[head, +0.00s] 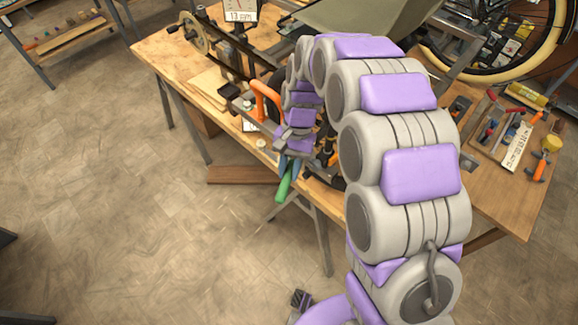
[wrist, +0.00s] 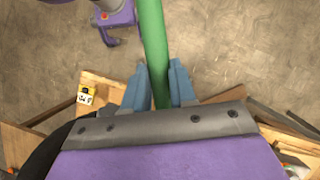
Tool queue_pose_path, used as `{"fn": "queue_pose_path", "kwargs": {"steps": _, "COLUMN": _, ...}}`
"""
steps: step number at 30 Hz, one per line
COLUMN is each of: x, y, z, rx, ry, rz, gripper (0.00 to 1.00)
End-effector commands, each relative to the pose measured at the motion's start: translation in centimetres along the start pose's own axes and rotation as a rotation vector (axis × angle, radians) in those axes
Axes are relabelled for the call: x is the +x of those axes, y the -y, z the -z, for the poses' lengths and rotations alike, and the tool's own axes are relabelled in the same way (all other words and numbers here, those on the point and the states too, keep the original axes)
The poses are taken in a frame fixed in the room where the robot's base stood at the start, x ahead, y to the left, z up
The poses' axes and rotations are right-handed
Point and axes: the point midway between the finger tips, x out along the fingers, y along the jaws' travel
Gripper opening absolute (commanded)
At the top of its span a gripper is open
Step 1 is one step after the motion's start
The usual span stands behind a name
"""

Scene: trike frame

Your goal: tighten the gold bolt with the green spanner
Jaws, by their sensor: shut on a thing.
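The green spanner (head: 285,186) shows at the front edge of the workbench in the head view, with its green handle pointing down over the floor. In the wrist view the green spanner (wrist: 153,45) runs from the top edge down between the blue fingers. My gripper (wrist: 160,88) is shut on it; in the head view my gripper (head: 288,160) is at the bench's front edge. The spanner's jaw end is hidden in both views. I cannot make out the gold bolt; my arm and the dark parts on the bench cover much of that area.
The wooden workbench (head: 165,62) carries a dark metal frame with a wheel (head: 193,36) and an orange clamp-like handle (head: 267,98). Loose tools and a labelled tray (head: 503,135) lie at its right. A wooden board (head: 242,174) lies beneath.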

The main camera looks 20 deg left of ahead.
Motion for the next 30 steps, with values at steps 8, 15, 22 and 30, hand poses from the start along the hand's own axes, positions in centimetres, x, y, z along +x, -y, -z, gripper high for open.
{"fn": "queue_pose_path", "kwargs": {"steps": 8, "x": 0.5, "y": -0.1, "z": 0.2, "rx": 0.0, "ry": 0.001, "rz": 0.0, "gripper": 0.0}}
{"fn": "queue_pose_path", "kwargs": {"steps": 15, "x": 0.9, "y": -0.1, "z": 0.4, "rx": 0.001, "ry": 0.002, "rz": 0.0, "gripper": 0.0}}
{"fn": "queue_pose_path", "kwargs": {"steps": 22, "x": 1.2, "y": -0.2, "z": 0.6, "rx": 0.001, "ry": 0.001, "rz": 0.0, "gripper": 0.0}}
{"fn": "queue_pose_path", "kwargs": {"steps": 30, "x": 1.5, "y": -0.2, "z": 0.7, "rx": 0.001, "ry": 0.0, "rz": 0.001, "gripper": 0.0}}
